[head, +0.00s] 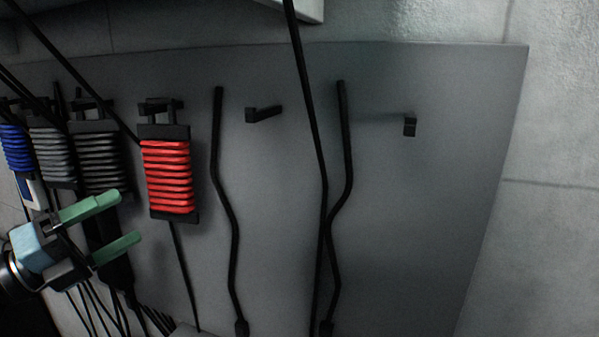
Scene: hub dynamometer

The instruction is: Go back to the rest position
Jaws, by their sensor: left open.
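My left gripper (128,222) comes in from the left, with two green fingers spread apart and nothing between the tips. It is in front of the lower part of a dark ribbed handle (101,163) hanging on the grey wall panel (440,230); I cannot tell whether they touch. My right gripper is not in view.
A red ribbed handle (167,178) hangs from a bracket right of the left gripper. A grey handle (52,155) and a blue handle (16,147) hang at the far left. Black hooks (264,114) and bent rods (232,215) are on the panel. Dark cables hang below.

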